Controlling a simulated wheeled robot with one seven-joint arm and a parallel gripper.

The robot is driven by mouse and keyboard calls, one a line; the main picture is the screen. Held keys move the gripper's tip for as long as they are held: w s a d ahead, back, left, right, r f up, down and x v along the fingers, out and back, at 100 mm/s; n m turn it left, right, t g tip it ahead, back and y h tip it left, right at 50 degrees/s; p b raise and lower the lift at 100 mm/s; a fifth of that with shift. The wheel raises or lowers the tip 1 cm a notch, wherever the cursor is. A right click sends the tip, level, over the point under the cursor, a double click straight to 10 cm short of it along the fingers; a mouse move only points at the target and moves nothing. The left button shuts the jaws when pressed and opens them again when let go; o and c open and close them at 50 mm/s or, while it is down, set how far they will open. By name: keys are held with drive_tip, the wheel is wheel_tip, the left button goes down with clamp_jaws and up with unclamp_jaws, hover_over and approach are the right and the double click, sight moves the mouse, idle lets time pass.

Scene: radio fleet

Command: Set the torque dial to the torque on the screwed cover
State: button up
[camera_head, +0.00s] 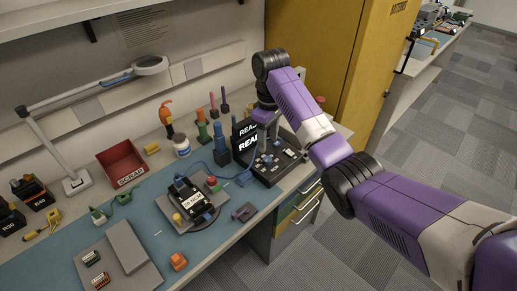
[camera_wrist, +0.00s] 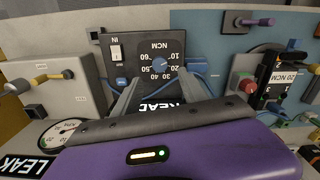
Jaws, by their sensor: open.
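The torque dial, a blue knob (camera_wrist: 158,64) on a dark panel marked NCM, appears upside down in the wrist view, with numbers from 10 to 60 around it. I cannot clearly tell which number its pointer faces. The screwed cover, on a black unit (camera_wrist: 268,92), carries a white label reading 20 NCM; the unit also shows on the blue mat in the head view (camera_head: 192,196). My gripper (camera_wrist: 160,98) is open, its two fingers apart near the dial panel and nothing visible between them. In the head view my gripper (camera_head: 264,118) hangs over the black tester (camera_head: 268,182).
A READ screen (camera_head: 246,142) stands behind the tester. Left of it are a red scrap bin (camera_head: 122,161), several upright tools and a lamp (camera_head: 98,88).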

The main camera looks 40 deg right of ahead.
sight(267, 158)
drive_tip(key=shift+w+f+p, duration=0.1)
drive_tip(key=shift+f+p, duration=0.35)
drive_tip(key=shift+f, duration=3.4)
clamp_jaws()
